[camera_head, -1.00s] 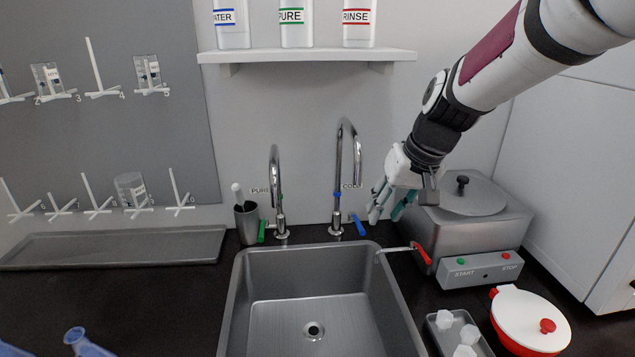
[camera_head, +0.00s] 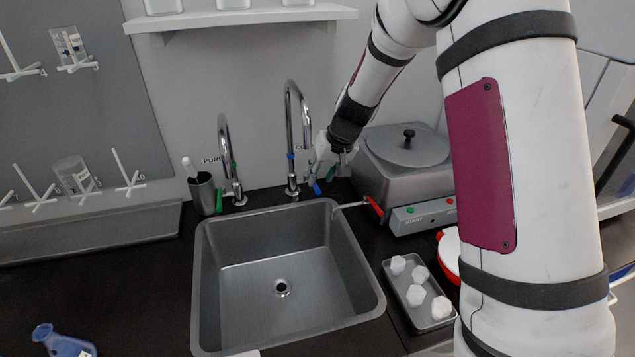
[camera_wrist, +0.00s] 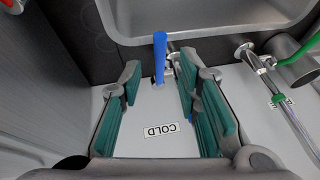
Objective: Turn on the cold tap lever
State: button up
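The cold tap (camera_head: 291,140) is a chrome gooseneck behind the sink, with a blue lever (camera_head: 316,187) at its base on the right. In the wrist view the blue lever (camera_wrist: 160,56) lies just beyond the fingertips, in line with the gap between them. My gripper (camera_head: 325,163) is beside the cold tap, to its right, above the lever. In the wrist view my gripper (camera_wrist: 156,82) is open and empty, its teal finger pads apart on either side of the COLD label (camera_wrist: 161,130). I cannot tell whether a finger touches the lever.
The pure tap (camera_head: 225,150) with a green lever (camera_head: 219,201) stands left. The sink (camera_head: 285,270) is in front. The steel bath (camera_head: 405,165), with a red-handled outlet (camera_head: 374,206), stands close right of my gripper. A tray (camera_head: 392,284) of white pieces lies right of the sink.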

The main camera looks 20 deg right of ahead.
aim_at(316, 185)
jog(key=shift+x, duration=2.05)
grip_shut()
